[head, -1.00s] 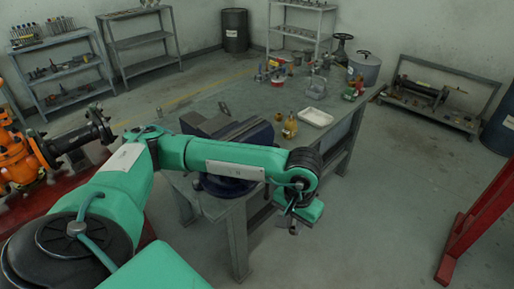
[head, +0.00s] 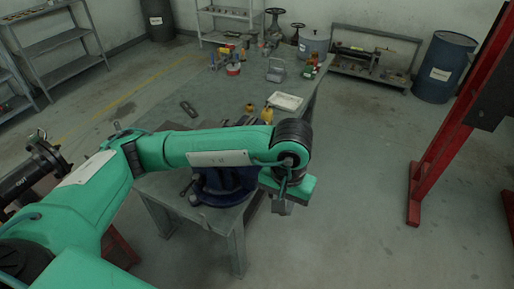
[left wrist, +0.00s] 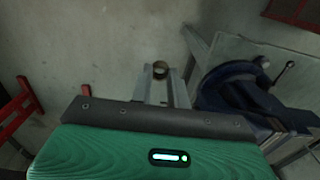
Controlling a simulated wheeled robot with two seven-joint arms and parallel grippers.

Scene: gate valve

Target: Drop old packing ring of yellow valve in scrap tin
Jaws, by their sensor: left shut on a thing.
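My left gripper (head: 283,207) hangs beyond the right front edge of the workbench in the head view. In the left wrist view the left gripper (left wrist: 161,84) is shut on a small dark ring (left wrist: 160,69), held between the fingertips with bare floor beyond it. A grey pot-like tin (head: 315,43) stands at the far end of the bench; I cannot tell whether it is the scrap tin. A small yellow object (head: 267,115) stands on the bench behind my wrist; I cannot tell whether it is the yellow valve. My right gripper is not in view.
A blue vise (head: 226,186) is on the near end of the workbench (head: 215,110), partly behind my arm. A white tray (head: 285,101) lies near the bench's right edge. A red frame (head: 448,145) and a blue drum (head: 444,67) stand right. Floor between is clear.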

